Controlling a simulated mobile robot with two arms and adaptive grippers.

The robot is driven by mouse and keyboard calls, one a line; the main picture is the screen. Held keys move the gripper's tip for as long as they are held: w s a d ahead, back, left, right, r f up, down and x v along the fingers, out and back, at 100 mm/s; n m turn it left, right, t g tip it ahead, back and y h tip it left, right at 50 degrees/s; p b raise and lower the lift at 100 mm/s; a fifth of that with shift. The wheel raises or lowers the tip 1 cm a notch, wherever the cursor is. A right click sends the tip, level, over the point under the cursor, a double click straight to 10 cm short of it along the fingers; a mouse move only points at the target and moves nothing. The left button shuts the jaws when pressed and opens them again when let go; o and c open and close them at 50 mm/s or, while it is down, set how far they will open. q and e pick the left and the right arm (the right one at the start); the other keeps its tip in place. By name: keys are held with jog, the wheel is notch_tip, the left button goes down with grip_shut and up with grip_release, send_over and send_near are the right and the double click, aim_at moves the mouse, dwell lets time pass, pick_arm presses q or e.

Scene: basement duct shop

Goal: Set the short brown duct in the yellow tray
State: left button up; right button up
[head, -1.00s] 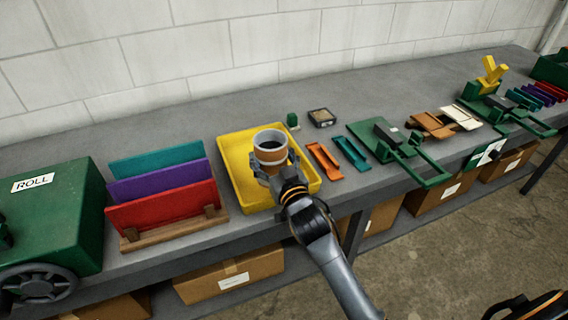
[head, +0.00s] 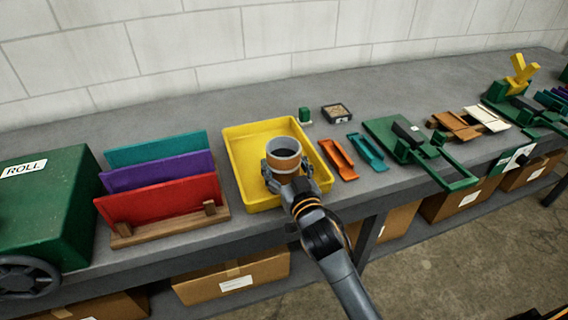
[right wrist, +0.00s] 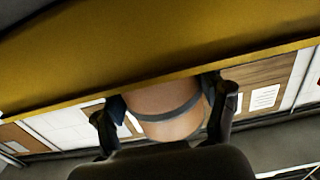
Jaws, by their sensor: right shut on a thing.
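The short brown duct (head: 284,164) is an upright open cylinder with a grey rim, seen over the front half of the yellow tray (head: 244,180). My right gripper (head: 289,180) is shut on it from the front, with a finger on each side. In the right wrist view the duct (right wrist: 167,112) shows between the two dark fingers, with a grey band around it, and the yellow tray (right wrist: 150,50) fills the top. The duct's bottom is hidden, so I cannot tell whether it touches the tray floor. My left gripper is not in view.
A rack with red (head: 160,205), purple and teal sheets stands left of the tray. Orange (head: 338,158) and teal (head: 367,151) channels lie close to its right.

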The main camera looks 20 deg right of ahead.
jog(key=o, duration=1)
jog(key=shift+f, duration=0.15)
jog(key=shift+c, duration=0.2)
jog(key=o, duration=0.3)
jog(key=shift+w, duration=0.1)
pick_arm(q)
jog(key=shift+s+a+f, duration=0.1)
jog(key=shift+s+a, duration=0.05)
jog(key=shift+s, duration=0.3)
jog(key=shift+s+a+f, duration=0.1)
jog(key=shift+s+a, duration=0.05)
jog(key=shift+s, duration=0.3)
pick_arm(e)
jog(key=shift+o, duration=0.2)
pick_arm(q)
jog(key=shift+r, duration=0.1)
pick_arm(e)
jog(key=shift+r, duration=0.25)
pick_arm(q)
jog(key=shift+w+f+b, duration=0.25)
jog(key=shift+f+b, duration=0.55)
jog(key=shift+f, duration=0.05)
pick_arm(e)
jog(key=s, duration=1.2)
jog(key=shift+d, duration=0.2)
jog(key=shift+f, duration=0.2)
